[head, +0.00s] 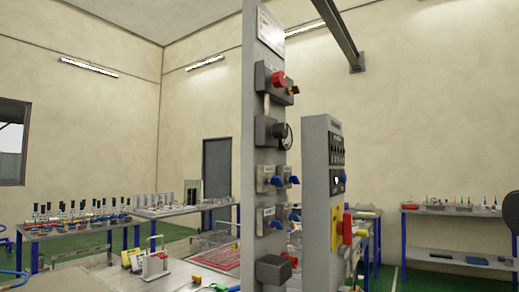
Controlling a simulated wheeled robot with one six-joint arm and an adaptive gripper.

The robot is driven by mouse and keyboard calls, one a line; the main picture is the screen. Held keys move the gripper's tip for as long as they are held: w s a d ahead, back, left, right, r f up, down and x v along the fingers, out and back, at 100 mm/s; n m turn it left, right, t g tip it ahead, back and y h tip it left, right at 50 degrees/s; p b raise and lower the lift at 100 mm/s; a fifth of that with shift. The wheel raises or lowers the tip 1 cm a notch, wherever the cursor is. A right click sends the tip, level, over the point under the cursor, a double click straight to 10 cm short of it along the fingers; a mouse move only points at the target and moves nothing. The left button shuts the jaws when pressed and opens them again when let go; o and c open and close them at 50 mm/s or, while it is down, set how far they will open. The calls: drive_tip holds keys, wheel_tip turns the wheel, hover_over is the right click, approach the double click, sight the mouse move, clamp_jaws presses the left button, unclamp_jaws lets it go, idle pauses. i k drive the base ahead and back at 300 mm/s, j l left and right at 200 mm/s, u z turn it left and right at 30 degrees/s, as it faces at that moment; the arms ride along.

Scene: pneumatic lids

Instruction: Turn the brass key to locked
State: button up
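A small brass-coloured piece (294,90), which looks like the brass key, sticks out of the side of a grey box (263,76) high on the tall grey column. It sits just right of and below a red knob (278,79). It is too small and seen too obliquely to tell which way it is turned. I do not see my gripper in the head view.
Below it on the column (249,140) are a black round handle (281,130), several blue-handled valves (277,181) and a dark grey box (273,269). A shorter grey panel (315,190) stands close on the right. Benches (75,229) stand behind. A dark rounded shape (512,212) is at the right edge.

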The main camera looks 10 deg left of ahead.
sight(295, 89)
drive_tip(key=l+u, duration=0.15)
drive_tip(key=u, duration=0.25)
drive_tip(key=i+l+u, duration=0.1)
drive_tip(key=l+u, duration=0.15)
drive_tip(key=u, duration=0.15)
drive_tip(key=l+u, duration=0.2)
drive_tip(key=u, duration=0.2)
drive_tip(key=l+u, duration=0.15)
drive_tip(key=l, duration=0.4)
drive_tip(key=k+l+u, duration=0.1)
drive_tip(key=l, duration=0.45)
drive_tip(key=l+u, duration=0.15)
drive_tip(key=l, duration=0.35)
drive_tip(key=k, duration=0.05)
